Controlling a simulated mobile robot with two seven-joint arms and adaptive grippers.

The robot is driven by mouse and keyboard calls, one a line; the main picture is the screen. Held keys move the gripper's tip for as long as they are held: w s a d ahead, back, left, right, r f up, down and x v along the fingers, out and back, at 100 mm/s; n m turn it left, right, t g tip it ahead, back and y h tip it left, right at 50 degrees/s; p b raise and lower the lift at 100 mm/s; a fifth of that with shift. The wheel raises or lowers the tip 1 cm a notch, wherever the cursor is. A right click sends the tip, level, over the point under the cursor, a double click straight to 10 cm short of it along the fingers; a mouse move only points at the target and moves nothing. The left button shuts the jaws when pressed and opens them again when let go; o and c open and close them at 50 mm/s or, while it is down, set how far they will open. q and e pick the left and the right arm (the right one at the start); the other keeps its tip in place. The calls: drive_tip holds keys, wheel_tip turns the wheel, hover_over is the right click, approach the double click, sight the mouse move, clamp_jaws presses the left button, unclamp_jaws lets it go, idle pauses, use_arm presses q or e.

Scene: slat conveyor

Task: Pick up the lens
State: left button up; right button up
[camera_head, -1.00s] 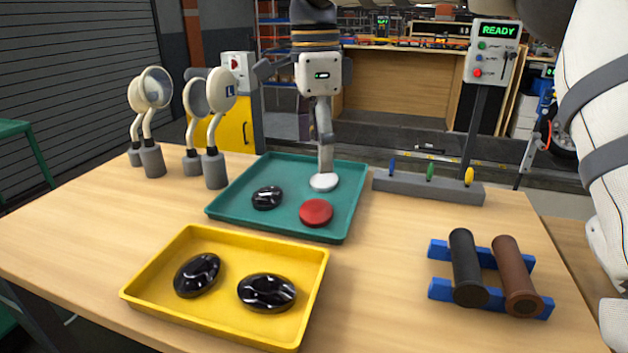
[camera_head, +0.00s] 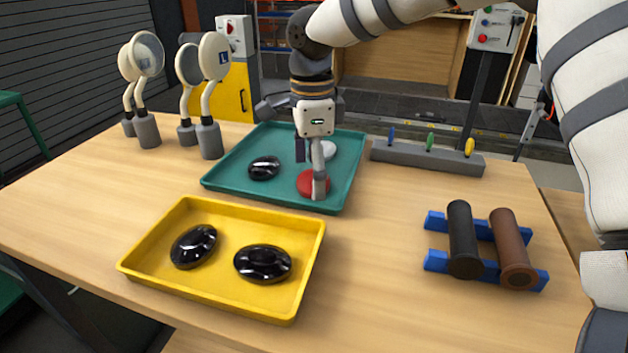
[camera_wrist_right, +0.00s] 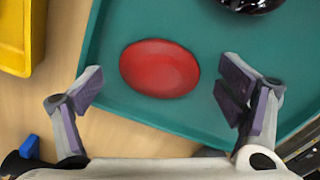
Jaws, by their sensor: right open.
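A red lens (camera_head: 308,181) lies in the front right part of a teal tray (camera_head: 345,180). In the right wrist view the whole red lens (camera_wrist_right: 160,68) shows between the two spread fingers of my right gripper (camera_wrist_right: 164,82), with a gap on each side. My left gripper is not in view.
A yellow tray (camera_head: 212,291) with two black lenses stands in front. Two rollers (camera_head: 462,240) rest on blue supports at the right. A grey bar (camera_head: 425,158) with coloured pegs is behind them. Several round mirrors on stands (camera_head: 145,128) are at the back left. The front right tabletop is clear.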

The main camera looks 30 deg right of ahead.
drive_tip(key=c, duration=1.2)
